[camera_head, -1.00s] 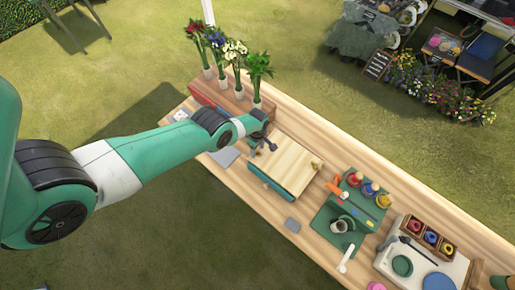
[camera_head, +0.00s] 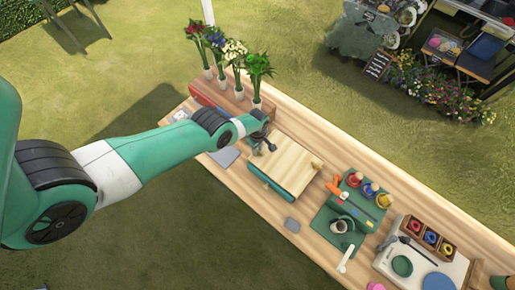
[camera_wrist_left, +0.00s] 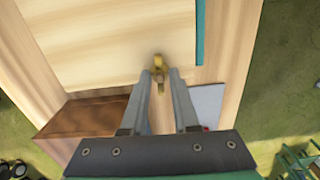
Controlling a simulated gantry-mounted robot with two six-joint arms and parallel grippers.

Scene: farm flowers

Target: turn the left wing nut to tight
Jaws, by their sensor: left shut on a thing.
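A wooden press board with a green edge (camera_head: 288,166) lies on the long wooden table. In the left wrist view the left wing nut (camera_wrist_left: 159,66) is small and brass-coloured, at the near edge of the pale board (camera_wrist_left: 110,45). My left gripper (camera_head: 268,147) is at the board's left corner. A second brass wing nut (camera_head: 317,163) shows at the board's right corner. My right gripper is not in view.
Several flower bunches in vases (camera_head: 238,93) stand close behind my left gripper. A green mat (camera_head: 325,226) with a cup and spools lies to the right. A tray of coloured rings (camera_head: 430,238) is further right. A grey card (camera_head: 225,156) lies left of the board.

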